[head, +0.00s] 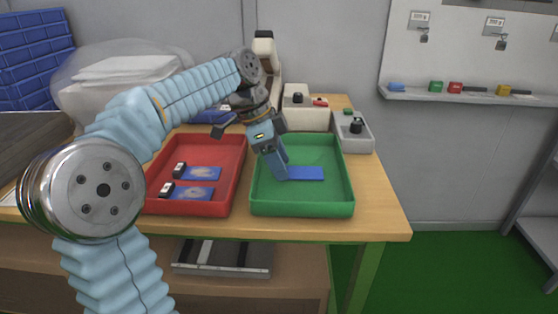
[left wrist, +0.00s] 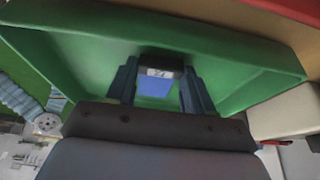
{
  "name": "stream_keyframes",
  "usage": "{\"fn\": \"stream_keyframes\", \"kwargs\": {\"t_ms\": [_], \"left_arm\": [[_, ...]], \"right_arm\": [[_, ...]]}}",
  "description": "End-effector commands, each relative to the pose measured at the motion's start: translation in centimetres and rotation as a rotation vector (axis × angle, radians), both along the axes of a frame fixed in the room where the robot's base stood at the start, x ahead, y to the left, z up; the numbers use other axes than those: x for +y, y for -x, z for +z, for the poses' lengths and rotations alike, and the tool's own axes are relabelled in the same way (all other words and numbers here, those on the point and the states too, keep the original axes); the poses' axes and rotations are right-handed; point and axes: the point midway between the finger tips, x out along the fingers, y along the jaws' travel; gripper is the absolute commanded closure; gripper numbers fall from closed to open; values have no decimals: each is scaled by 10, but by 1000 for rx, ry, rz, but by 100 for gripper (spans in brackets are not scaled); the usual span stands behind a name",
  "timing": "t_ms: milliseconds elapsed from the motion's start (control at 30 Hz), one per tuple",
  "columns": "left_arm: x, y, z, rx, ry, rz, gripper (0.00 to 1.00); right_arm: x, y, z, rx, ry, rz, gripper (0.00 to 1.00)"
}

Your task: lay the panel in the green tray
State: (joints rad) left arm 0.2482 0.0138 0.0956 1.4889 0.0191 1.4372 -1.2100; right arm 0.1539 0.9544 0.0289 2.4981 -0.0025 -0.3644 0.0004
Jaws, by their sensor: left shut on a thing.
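The panel (head: 307,174) is a small flat blue plate inside the green tray (head: 343,210), near its middle. My left gripper (head: 282,176) reaches down into the tray and is shut on the panel's left end. In the left wrist view, the panel (left wrist: 155,88) shows between the two fingers of my left gripper (left wrist: 158,95), with a dark end bearing a white label. The green tray (left wrist: 90,50) fills the background there. Whether the panel touches the tray floor is hard to tell. My right gripper is in neither view.
A red tray (head: 240,170) left of the green one holds two blue panels with dark ends (head: 203,173) (head: 194,193). A grey box with a black knob (head: 354,135) stands at the green tray's right rear. A cream machine (head: 300,112) stands behind it.

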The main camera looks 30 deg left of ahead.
Motion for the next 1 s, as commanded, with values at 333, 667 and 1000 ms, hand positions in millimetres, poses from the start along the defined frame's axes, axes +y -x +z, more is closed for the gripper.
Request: {"fn": "stream_keyframes", "kwargs": {"t_ms": [333, 667, 1000], "left_arm": [[0, 0, -3, 1, 0, 0, 30], [0, 0, 1, 0, 0, 0, 22], [21, 12, 63, -4, -1, 2, 22]], "right_arm": [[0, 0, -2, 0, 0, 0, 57], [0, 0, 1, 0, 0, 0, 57], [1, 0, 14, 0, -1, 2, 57]]}}
